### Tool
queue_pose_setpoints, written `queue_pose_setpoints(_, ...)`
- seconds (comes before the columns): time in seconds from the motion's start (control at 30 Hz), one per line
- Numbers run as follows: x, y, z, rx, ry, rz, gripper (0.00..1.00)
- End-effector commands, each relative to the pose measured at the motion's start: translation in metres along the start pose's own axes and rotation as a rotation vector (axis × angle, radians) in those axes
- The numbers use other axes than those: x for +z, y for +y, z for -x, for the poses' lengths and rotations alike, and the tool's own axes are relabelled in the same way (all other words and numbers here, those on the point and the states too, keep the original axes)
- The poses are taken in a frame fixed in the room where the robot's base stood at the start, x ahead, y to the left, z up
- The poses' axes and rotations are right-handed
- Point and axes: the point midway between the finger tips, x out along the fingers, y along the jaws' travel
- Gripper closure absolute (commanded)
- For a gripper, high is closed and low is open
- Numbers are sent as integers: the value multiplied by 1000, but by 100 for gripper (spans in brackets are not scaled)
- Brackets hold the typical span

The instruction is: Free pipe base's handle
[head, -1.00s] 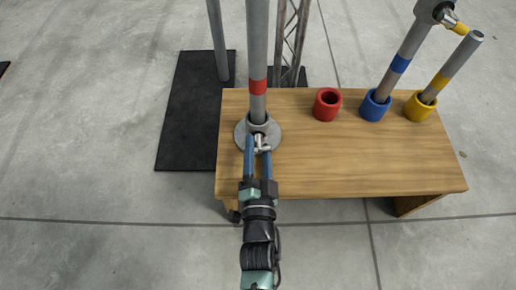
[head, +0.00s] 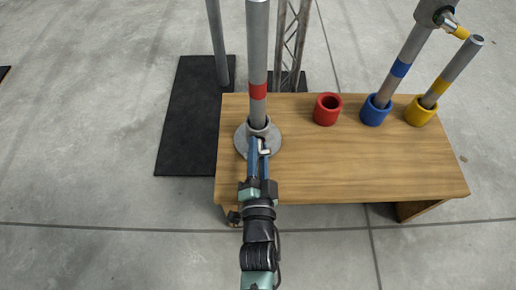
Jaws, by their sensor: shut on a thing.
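The pipe base (head: 270,144) is a grey round plate with a short socket, at the left end of the wooden table. A grey pipe with a red band (head: 257,62) stands upright in the socket. A small silver handle (head: 265,151) shows at the socket's front, bent to the right. My gripper (head: 259,143) reaches up from below, its blue fingers close together at the front of the socket. It is shut on the handle; the exact contact is partly hidden by the fingers.
The wooden table (head: 330,177) also bears a red cup (head: 326,109), a blue cup (head: 374,110) and a yellow cup (head: 419,111). Banded pipes lean in the blue and yellow cups. A black mat (head: 186,130) and a lattice post (head: 291,45) lie behind and left. The table's front right is clear.

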Motion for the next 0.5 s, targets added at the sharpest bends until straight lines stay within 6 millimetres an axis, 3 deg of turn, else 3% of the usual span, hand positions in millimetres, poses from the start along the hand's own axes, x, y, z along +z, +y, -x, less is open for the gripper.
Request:
queue_pose_setpoints(0.27, -1, 0, 0, 0, 1, 62, 100)
queue_pose_setpoints(0.5, -1, -1, 0, 0, 2, 226, 100)
